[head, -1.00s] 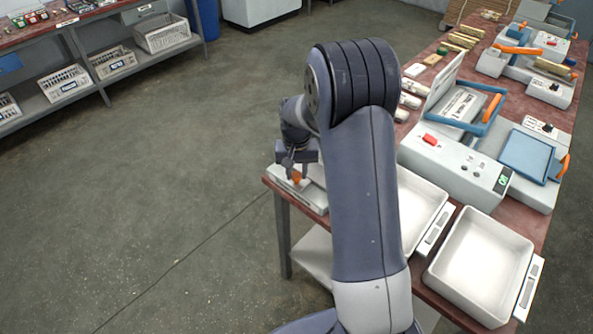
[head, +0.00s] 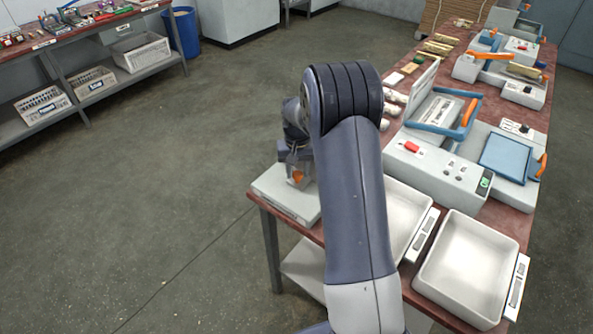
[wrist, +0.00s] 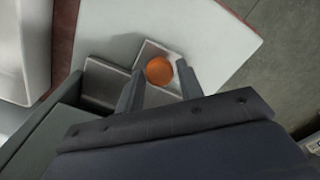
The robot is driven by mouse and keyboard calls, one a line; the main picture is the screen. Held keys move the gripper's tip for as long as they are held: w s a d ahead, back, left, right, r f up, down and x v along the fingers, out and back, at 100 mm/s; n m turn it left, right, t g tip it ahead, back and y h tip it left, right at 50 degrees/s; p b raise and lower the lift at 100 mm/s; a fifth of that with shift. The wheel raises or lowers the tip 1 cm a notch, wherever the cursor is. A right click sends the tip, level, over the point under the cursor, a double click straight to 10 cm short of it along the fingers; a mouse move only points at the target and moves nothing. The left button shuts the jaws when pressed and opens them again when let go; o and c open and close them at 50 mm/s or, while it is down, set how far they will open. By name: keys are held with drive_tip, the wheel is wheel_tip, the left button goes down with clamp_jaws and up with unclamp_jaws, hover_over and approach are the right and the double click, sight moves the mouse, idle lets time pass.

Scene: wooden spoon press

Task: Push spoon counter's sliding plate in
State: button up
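The spoon counter is most likely the low pale grey box (head: 284,198) at the table's near left corner in the head view. An orange round knob (head: 296,176) shows just under my gripper (head: 298,168). In the wrist view, the knob (wrist: 159,70) sits on a small light grey plate (wrist: 146,55) set in the pale top surface (wrist: 225,38). My gripper (wrist: 160,70) is open, with one finger on each side of the knob. Narrow gaps show beside it, so I cannot see contact. My arm hides part of the box's right side in the head view.
Two white trays (head: 428,220) (head: 505,272) stand to the right of my arm. A grey control box (head: 440,172) with a red switch and a blue-framed press (head: 438,112) stand behind them. Open floor (head: 150,210) lies left of the table.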

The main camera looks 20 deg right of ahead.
drive_tip(key=shift+o, duration=1.4)
wheel_tip(320, 180, up, 11)
drive_tip(key=b, duration=0.1)
drive_tip(key=shift+f, duration=0.1)
